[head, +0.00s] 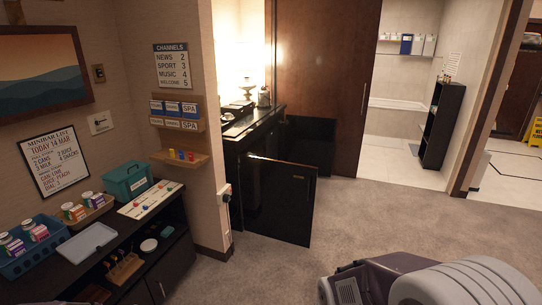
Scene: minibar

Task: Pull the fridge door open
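The fridge door (280,203) is a dark, flat panel low in the middle of the head view. It stands swung out into the room at an angle from the dark minibar cabinet (233,176), with its free edge to the right. A small label shows near its upper right corner. The fridge's inside is hidden behind the door. Neither of my grippers is in view, and nothing is seen touching the door.
A dark counter (155,263) with a teal box (127,181), a blue basket (35,245) and a white tray (87,240) stands at the left. A wall end (208,222) separates it from the minibar. Carpet (375,215) right of the door is clear.

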